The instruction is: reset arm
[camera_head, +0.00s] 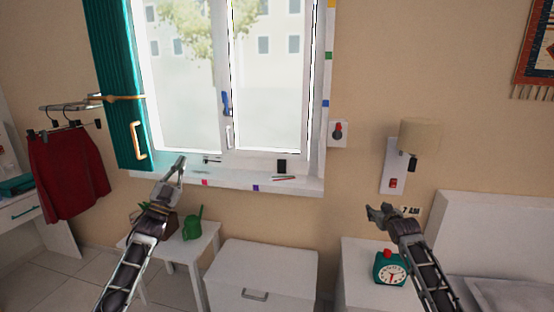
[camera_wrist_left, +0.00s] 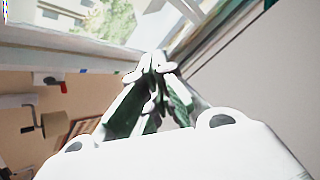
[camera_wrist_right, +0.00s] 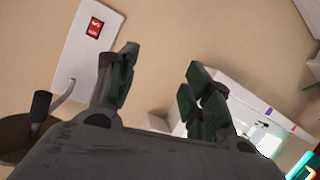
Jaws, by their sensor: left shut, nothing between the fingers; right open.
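My left gripper (camera_head: 179,165) is raised in front of the lower left part of the window, near the sill. In the left wrist view its fingertips (camera_wrist_left: 155,65) meet, with nothing between them. My right gripper (camera_head: 378,212) is in front of the wall, above and left of the green alarm clock (camera_head: 390,267). In the right wrist view its fingers (camera_wrist_right: 160,85) stand wide apart and empty. Neither gripper is holding a thing.
The window (camera_head: 225,80) has a teal shutter (camera_head: 118,90) at left. A dark phone-like object (camera_head: 281,166) is on its sill. A green watering can (camera_head: 193,223) stands on a small white table. A white cabinet (camera_head: 262,270) is between the arms. A lamp (camera_head: 419,137) is right.

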